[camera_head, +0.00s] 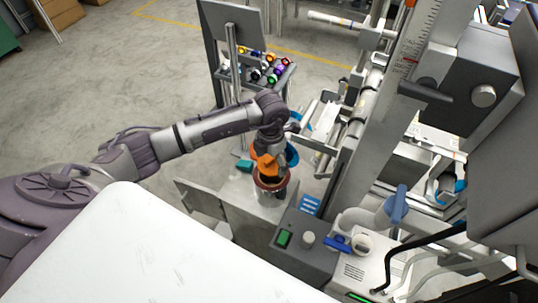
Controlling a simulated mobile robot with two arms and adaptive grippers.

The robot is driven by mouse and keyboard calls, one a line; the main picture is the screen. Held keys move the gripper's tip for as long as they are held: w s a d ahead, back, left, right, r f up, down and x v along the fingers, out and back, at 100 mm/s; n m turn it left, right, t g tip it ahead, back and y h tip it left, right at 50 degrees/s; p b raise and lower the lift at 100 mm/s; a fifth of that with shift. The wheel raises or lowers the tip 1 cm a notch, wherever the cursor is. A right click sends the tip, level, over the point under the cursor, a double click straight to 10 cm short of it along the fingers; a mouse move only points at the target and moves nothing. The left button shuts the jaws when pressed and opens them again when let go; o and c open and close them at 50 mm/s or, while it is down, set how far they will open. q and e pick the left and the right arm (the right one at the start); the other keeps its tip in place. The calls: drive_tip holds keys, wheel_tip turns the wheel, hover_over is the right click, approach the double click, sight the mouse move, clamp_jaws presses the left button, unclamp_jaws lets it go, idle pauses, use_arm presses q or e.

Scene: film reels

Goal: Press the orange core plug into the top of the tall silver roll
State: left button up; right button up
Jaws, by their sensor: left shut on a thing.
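My left gripper (266,150) reaches in from the left and points down at the middle of the view. It is shut on the orange core plug (265,163). The tall silver roll (269,192) stands upright below it, with a dark reddish rim at its top. The plug is at or just above the roll's top; I cannot tell whether they touch. The gripper and plug hide part of the roll's top. My right gripper is not in view.
A grey machine with a tall ruled post (410,60) fills the right side. A control box with a green button (283,238) stands close in front of the roll. A rack of coloured rolls (262,68) stands behind. A white surface (140,255) lies in front.

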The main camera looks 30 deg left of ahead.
sight(271, 159)
use_arm(q)
drive_tip(key=shift+f+b, duration=1.6)
drive_tip(key=shift+f, duration=0.85)
drive_tip(key=shift+f+b, duration=0.55)
drive_tip(key=shift+f, duration=0.05)
drive_tip(key=o, duration=0.9)
drive_tip(key=shift+r, duration=0.15)
drive_tip(key=shift+r+p, duration=4)
drive_tip(key=shift+r, duration=1.4)
